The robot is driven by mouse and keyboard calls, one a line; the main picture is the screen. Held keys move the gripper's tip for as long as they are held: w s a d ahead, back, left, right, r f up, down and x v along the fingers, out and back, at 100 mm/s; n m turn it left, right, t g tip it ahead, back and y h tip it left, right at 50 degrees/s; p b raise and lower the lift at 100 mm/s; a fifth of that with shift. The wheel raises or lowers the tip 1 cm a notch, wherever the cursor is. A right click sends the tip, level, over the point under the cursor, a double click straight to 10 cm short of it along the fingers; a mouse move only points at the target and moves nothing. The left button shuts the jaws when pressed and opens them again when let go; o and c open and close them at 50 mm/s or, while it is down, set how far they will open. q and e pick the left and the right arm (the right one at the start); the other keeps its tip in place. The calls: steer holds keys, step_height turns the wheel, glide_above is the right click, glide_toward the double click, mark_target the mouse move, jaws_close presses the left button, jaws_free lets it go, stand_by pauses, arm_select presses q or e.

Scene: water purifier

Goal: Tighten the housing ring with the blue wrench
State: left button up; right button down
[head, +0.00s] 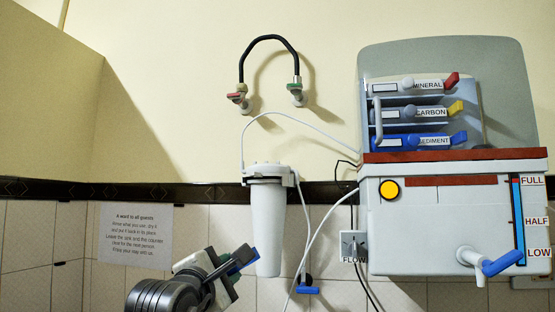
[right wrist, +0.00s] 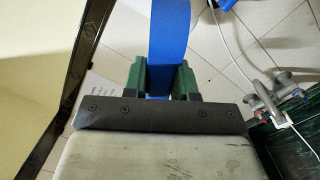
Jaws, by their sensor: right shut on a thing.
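The white filter housing (head: 267,228) hangs upright on the wall in the head view. Its ring (head: 266,181) is at the top of the bowl, just under the cap. My right gripper (head: 228,268) is at the bottom of the head view, below and left of the housing. It is shut on the blue wrench (head: 244,259), whose visible part overlaps the housing's lower left edge; I cannot tell if they touch. In the right wrist view the wrench (right wrist: 169,40) shows as a blue strip between the green fingers (right wrist: 161,82). My left gripper is not in view.
A purifier tank (head: 420,225) with a blue-handled tap stands right of the housing, cartridges labelled MINERAL, CARBON and SEDIMENT above it. A thin white tube (head: 300,130) arches over the housing. A black hose (head: 268,38) joins two wall taps. A paper notice (head: 136,234) is at left.

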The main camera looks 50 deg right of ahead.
steer(key=s+r+m, duration=0.1)
steer(key=r, duration=0.2)
steer(key=s+d+r+m+g, duration=0.1)
steer(key=r+m, duration=0.1)
steer(key=r, duration=0.1)
steer(key=s+d+r+m, duration=0.1)
steer(key=s+r, duration=0.1)
steer(key=r, duration=0.1)
steer(key=shift+d+r+g+p, duration=0.15)
steer(key=shift+r+g+p, duration=0.1)
steer(key=shift+g+p, duration=0.15)
steer(key=s+r+m, duration=0.2)
steer(key=s+r, duration=0.4)
steer(key=r, duration=0.3)
steer(key=shift+s+d+t+y+p, duration=0.15)
steer(key=shift+t+y+p, duration=0.15)
steer(key=shift+t+p, duration=0.1)
steer(key=shift+f, duration=0.1)
steer(key=p+x, duration=0.2)
steer(key=x, duration=0.8)
steer(key=shift+d+p, duration=0.25)
steer(key=shift+p, duration=0.05)
